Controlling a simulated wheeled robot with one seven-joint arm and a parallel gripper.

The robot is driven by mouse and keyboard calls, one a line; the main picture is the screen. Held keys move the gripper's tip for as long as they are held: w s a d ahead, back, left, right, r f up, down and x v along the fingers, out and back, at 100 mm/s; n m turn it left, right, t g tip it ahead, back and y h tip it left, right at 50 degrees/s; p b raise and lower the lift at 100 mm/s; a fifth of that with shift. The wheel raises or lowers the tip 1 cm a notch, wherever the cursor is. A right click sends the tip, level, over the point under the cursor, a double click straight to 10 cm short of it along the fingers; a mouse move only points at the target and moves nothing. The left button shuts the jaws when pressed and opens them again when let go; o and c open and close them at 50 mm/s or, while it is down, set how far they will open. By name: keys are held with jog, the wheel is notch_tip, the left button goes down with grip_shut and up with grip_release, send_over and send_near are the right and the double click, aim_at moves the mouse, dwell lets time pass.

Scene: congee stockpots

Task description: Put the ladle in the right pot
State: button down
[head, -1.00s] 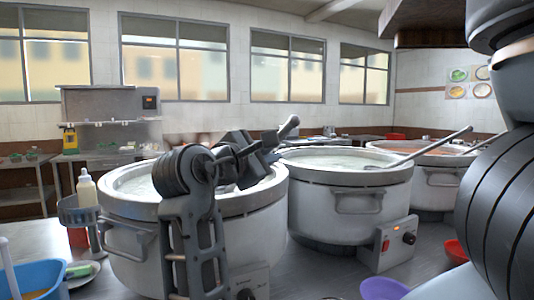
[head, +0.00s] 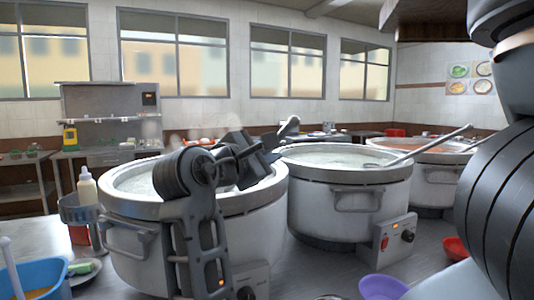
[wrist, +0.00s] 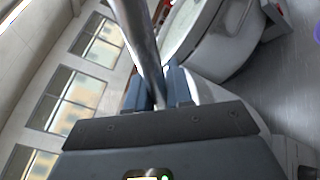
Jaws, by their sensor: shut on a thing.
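My gripper (head: 262,150) is over the right part of the left pot (head: 240,228), at about rim height. In the wrist view my gripper (wrist: 160,90) is shut on the shiny metal handle of a ladle (wrist: 138,45), which runs up out of the picture. The middle pot (head: 310,215), with pale congee, stands just right of my gripper. Another ladle (head: 430,145) leans in it, its handle over the right rim. A further pot (head: 437,190) with orange contents stands behind at the right, partly hidden by my arm.
A burner control box (head: 390,241) sticks out before the middle pot. A purple bowl (head: 382,287) and a red bowl (head: 456,248) are at the front right. A bottle (head: 87,190) and a blue tub (head: 38,277) are at the left. The space above the middle pot is mostly open.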

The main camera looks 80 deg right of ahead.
jog(key=shift+f, duration=0.25)
jog(key=c, duration=0.9)
grip_release()
jog(key=shift+c, duration=0.2)
jog(key=v, duration=0.7)
jog(key=shift+a, duration=0.35)
jog(key=shift+w, duration=0.2)
